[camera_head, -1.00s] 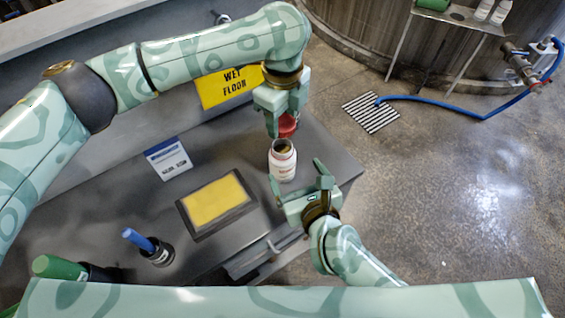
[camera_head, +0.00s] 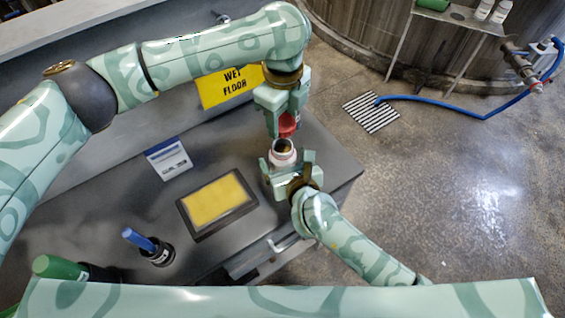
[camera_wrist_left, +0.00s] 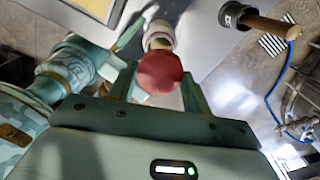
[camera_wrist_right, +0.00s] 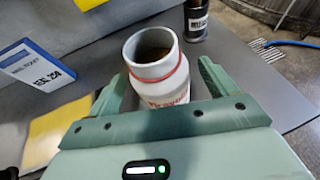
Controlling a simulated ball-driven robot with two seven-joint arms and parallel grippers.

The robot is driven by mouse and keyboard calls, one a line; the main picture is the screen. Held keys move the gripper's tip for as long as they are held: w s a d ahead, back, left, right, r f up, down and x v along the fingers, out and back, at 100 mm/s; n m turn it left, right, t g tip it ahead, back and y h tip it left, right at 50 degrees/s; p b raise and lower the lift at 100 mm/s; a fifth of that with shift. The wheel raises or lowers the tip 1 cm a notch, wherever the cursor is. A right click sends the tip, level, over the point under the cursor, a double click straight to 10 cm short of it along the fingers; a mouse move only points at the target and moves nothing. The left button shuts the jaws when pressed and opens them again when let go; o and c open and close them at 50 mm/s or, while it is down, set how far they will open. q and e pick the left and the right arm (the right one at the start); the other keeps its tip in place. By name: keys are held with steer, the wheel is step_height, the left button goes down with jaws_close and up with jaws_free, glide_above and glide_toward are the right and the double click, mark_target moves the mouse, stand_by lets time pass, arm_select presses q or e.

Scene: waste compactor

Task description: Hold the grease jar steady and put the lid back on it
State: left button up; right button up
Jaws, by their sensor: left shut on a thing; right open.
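The white grease jar (camera_head: 282,155) stands upright and open on the grey bench top; its open mouth and red neck ring show in the right wrist view (camera_wrist_right: 158,75). The red lid (camera_head: 288,123) is in my left gripper (camera_head: 287,112), just above and beyond the jar; the left wrist view shows the lid (camera_wrist_left: 159,72) between the fingers. My left gripper is shut on the lid, apart from the jar. My right gripper (camera_head: 290,164) is open, with one finger on each side of the jar. The right wrist view shows gaps beside the jar, so contact is unclear.
A yellow pad in a dark tray (camera_head: 243,214), a blue-and-white box (camera_head: 168,160) and a blue-handled tool in a dark holder (camera_head: 150,247) are on the bench. A dark cup (camera_wrist_right: 196,22) stands behind the jar. The bench's right edge is close.

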steer(key=shift+x, duration=1.85)
steer(key=shift+c, duration=0.4)
steer(key=c, duration=1.4)
arm_select(q)
glide_above(282, 143)
steer(key=s, duration=0.2)
steer(key=shift+s+f, duration=0.15)
steer(key=shift+f, duration=2.35)
steer(key=shift+f, duration=0.9)
steer(key=shift+f, duration=0.4)
steer(key=shift+s+f, duration=0.15)
steer(key=shift+f, duration=0.4)
arm_select(e)
steer(key=shift+a+r, duration=0.1)
arm_select(q)
steer(key=shift+r, duration=0.1)
